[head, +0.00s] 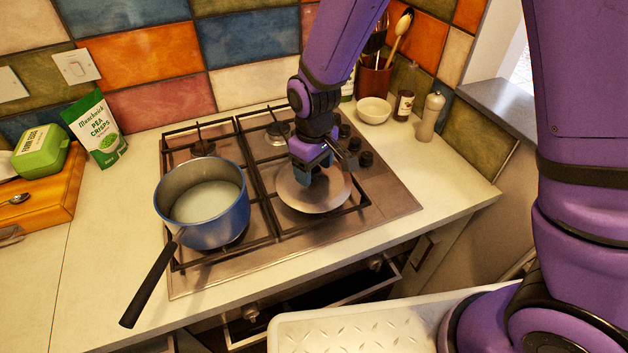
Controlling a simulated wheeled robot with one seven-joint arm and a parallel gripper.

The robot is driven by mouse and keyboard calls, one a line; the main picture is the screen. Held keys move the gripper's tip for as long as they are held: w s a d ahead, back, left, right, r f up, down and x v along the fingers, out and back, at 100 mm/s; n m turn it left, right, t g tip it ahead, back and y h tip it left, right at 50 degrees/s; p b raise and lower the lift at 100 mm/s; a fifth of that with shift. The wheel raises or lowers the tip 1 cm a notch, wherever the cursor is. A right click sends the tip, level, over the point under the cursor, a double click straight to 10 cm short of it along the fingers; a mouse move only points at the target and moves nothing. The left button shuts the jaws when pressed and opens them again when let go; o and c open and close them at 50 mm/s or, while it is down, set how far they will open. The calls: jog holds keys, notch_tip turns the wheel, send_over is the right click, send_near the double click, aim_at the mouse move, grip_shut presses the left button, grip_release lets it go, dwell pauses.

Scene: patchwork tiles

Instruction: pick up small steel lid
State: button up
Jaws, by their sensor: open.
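The small steel lid (313,197) is a round, shallow metal disc. It lies on the front right burner grate of the hob, right of the blue pot. My gripper (313,174) is directly above the middle of the lid, pointing down, with its jaws open. The fingers are low over the lid's centre and hide its knob, if there is one. I cannot tell whether the fingers touch the lid.
A blue pot (228,222) with a black handle stands on the hob (190,282) left of the lid. Hob knobs, a white bowl (374,110), a dark jar (404,105) and a pepper mill (430,117) are behind and right. A pea crisps bag (98,130) stands left.

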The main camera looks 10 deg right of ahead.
jog(key=shift+f, duration=0.5)
jog(key=c, duration=1.1)
